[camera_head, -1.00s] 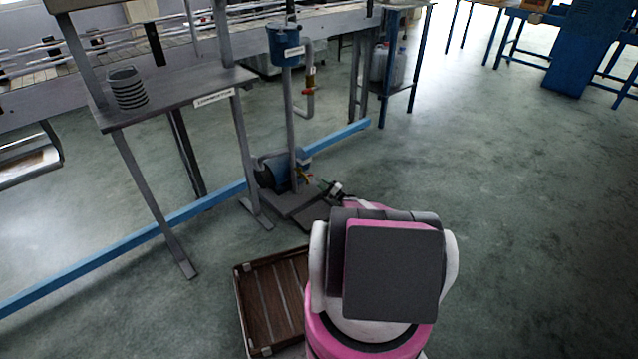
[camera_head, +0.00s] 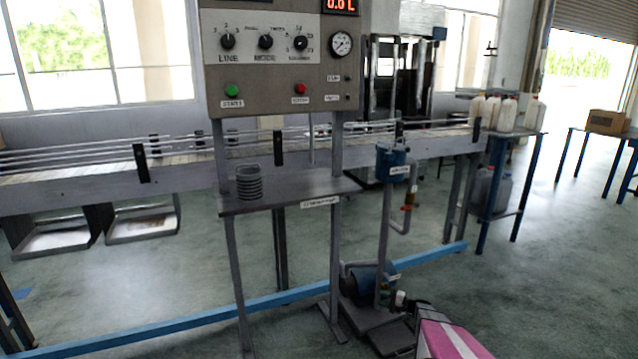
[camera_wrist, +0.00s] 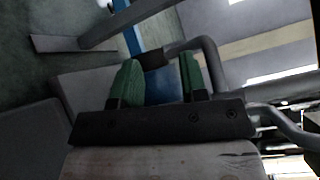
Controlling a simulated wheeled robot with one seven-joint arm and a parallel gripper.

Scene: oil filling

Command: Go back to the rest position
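My gripper (camera_wrist: 160,78) shows in the wrist view with its two green fingertips apart. I see nothing held between them. Behind the gap are a blue part and a bent grey pipe (camera_wrist: 210,62). In the head view my pink and dark arm reaches in from the bottom right, beside the blue pump (camera_head: 368,282) on its dark base on the floor. The fingertips cannot be made out clearly there, and I cannot tell whether they touch the pump.
A conveyor (camera_head: 75,190) runs behind. A table with jugs (camera_head: 515,132) stands right; open floor lies beyond.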

